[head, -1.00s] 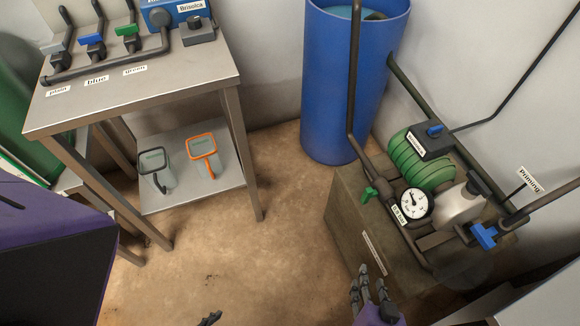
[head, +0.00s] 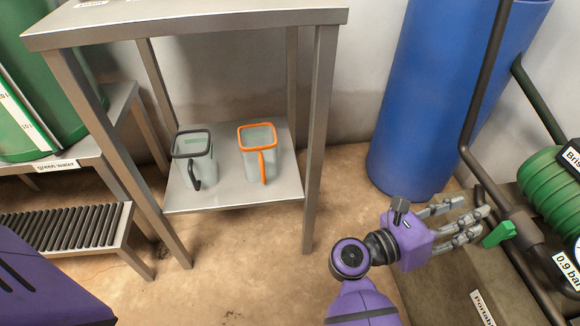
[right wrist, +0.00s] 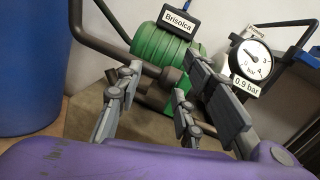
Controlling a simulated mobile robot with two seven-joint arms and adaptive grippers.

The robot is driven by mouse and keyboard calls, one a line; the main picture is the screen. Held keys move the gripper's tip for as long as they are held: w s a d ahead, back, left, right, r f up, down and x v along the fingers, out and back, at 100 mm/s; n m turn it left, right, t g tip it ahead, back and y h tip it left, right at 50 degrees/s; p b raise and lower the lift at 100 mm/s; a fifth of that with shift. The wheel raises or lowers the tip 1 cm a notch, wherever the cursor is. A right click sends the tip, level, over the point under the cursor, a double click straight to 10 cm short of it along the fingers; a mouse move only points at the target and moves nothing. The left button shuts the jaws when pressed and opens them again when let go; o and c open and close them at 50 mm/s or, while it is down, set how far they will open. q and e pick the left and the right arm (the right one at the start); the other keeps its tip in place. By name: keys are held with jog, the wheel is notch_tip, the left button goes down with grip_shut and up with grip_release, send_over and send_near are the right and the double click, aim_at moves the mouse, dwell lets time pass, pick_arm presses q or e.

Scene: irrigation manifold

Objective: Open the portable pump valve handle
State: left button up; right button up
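The green valve handle (head: 498,234) sits on the dark pipe on the pump's box (head: 445,290), at the right of the head view. A partly cut-off label reading "Porta…" is on the box. My right gripper (head: 460,217) is just left of the handle with its fingers extended towards it, apart and empty. I cannot tell whether a fingertip touches the handle. My left gripper is out of view.
The ribbed green pump body (head: 550,185) and a gauge (right wrist: 250,65) labelled 0.9 bar are beyond the handle. A blue barrel (head: 440,100) stands behind. A metal table (head: 235,195) holds two jugs on its lower shelf. The floor between is clear.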

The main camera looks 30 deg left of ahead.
aim_at(496, 234)
jog(key=d+f+m+g, duration=0.1)
jog(key=d, duration=0.2)
jog(key=w+d+m+g, duration=0.1)
jog(key=d+m, duration=0.1)
jog(key=d, duration=0.1)
jog(key=d+f+m+g+h+b, duration=0.1)
jog(key=d, duration=0.1)
jog(key=shift+w+d+f, duration=0.3)
jog(key=shift+w+d, duration=0.05)
jog(key=shift+d, duration=0.15)
jog(key=shift+c, duration=0.5)
jog(key=c, duration=0.3)
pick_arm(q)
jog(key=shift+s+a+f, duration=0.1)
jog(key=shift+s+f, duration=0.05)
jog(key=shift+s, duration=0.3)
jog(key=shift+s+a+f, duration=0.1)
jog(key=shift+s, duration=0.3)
pick_arm(e)
grip_shut()
